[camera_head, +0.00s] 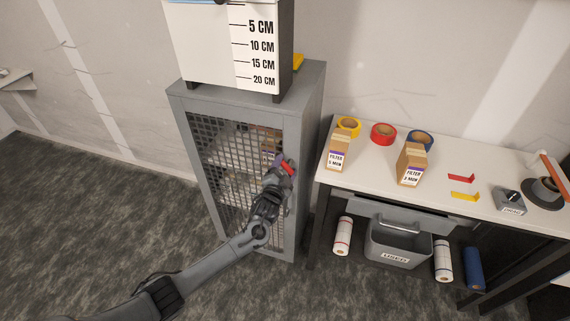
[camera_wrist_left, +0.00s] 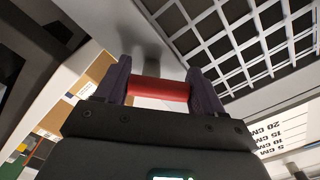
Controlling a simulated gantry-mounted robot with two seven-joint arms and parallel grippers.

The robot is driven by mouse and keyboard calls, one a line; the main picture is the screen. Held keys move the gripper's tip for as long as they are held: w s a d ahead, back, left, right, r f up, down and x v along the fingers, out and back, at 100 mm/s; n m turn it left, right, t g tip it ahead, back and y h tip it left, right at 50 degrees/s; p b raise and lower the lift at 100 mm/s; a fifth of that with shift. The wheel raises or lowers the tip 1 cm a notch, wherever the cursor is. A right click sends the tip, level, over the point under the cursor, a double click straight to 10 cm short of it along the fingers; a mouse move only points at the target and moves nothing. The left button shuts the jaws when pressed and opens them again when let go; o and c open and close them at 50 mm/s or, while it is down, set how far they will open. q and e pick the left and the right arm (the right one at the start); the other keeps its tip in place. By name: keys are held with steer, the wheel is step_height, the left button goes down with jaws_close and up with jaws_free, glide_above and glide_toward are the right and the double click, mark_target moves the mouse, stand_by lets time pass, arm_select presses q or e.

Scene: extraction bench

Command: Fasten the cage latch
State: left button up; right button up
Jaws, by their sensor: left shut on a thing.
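The grey cage (camera_head: 192,133) stands left of the bench, its mesh door (camera_head: 222,190) facing me and lying within the frame. A red latch handle (camera_head: 288,168) sits on the right side of the door. My left gripper (camera_head: 283,165) is at the latch, shut on the red handle. In the left wrist view the red handle (camera_wrist_left: 160,89) lies crosswise between the two dark purple fingers, with the white mesh (camera_wrist_left: 225,35) just beyond. The gripper hides part of the latch, so I cannot tell whether it is engaged. My right gripper is not in view.
A white box with a centimetre scale (camera_head: 210,45) stands on the cage. The bench (camera_head: 440,200) at right holds filter boxes (camera_head: 411,165), tape rolls (camera_head: 383,132) and a small grey device (camera_head: 509,201). A grey bin (camera_head: 397,245) sits below. Floor (camera_head: 90,210) left of the cage is clear.

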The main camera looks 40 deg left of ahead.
arm_select(q)
steer(key=m+p, duration=0.1)
steer(key=m, duration=0.1)
steer(key=m+p, duration=0.1)
steer(key=m, duration=0.1)
steer(key=shift+r+m+p, duration=0.3)
steer(key=shift+r, duration=0.05)
steer(key=shift+w+d+m+p, duration=0.15)
steer(key=shift+m+p, duration=0.65)
steer(key=shift+m, duration=0.9)
steer(key=o, duration=1)
steer(key=shift+c, duration=0.2)
